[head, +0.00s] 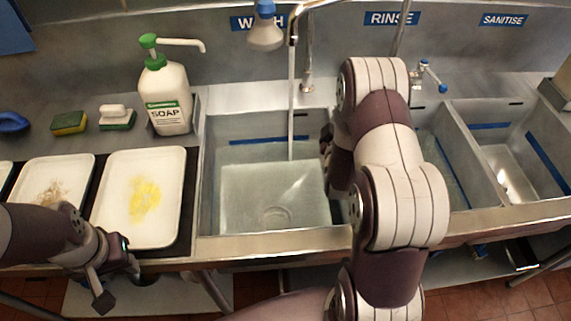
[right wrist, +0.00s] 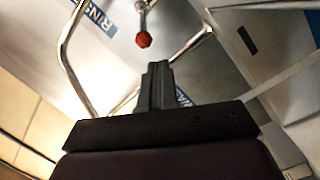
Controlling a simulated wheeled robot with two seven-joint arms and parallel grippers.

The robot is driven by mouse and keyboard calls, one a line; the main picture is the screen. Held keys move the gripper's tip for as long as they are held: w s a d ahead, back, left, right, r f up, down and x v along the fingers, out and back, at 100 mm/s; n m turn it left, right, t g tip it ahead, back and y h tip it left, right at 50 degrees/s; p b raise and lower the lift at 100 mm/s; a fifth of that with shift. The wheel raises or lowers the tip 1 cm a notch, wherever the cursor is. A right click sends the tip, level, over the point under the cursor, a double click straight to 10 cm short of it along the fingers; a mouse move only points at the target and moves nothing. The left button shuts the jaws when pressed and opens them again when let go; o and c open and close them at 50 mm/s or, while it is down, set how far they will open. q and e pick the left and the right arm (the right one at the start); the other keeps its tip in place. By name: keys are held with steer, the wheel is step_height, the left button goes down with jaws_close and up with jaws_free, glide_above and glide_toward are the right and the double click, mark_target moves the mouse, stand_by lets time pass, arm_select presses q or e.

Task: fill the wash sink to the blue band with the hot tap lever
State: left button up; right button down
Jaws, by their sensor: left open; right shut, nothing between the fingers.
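The wash sink (head: 212,190) is at the middle of the head view, with water in it. A thin stream falls from the curved tap spout (head: 293,25). The blue band (head: 270,140) runs along the sink's back wall; the exact water level against it is hard to tell. A red-tipped lever (right wrist: 143,39) shows in the right wrist view, just beyond the fingertips of my right gripper (right wrist: 157,68), with a visible gap. That gripper is shut and empty; in the head view my right arm hides its fingers and the red lever. My left gripper (head: 120,279) is open and empty at the counter's front edge.
A soap bottle (head: 166,95), sponges (head: 69,122) and white trays (head: 112,205) stand left of the sink. The rinse and sanitise sinks (head: 485,200) lie to the right. A blue-tipped lever (head: 442,88) stands behind them.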

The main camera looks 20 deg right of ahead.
steer(key=w+a+r+m+g+h+p, duration=0.45)
steer(key=w+a+g+h+p, duration=0.2)
steer(key=w+a, duration=0.5)
arm_select(q)
step_height(320, 180, up, 11)
steer(key=p, duration=0.3)
arm_select(e)
steer(key=s+d+f+g, duration=0.1)
steer(key=s+d+g, duration=0.1)
steer(key=d, duration=0.4)
steer(key=s+d+f+g, duration=0.1)
steer(key=d+f+g, duration=0.1)
steer(key=d, duration=0.5)
steer(key=shift+s+d+g+h, duration=0.3)
steer(key=shift+s+g+h, duration=0.05)
steer(key=shift+h, duration=0.1)
steer(key=shift+n, duration=0.25)
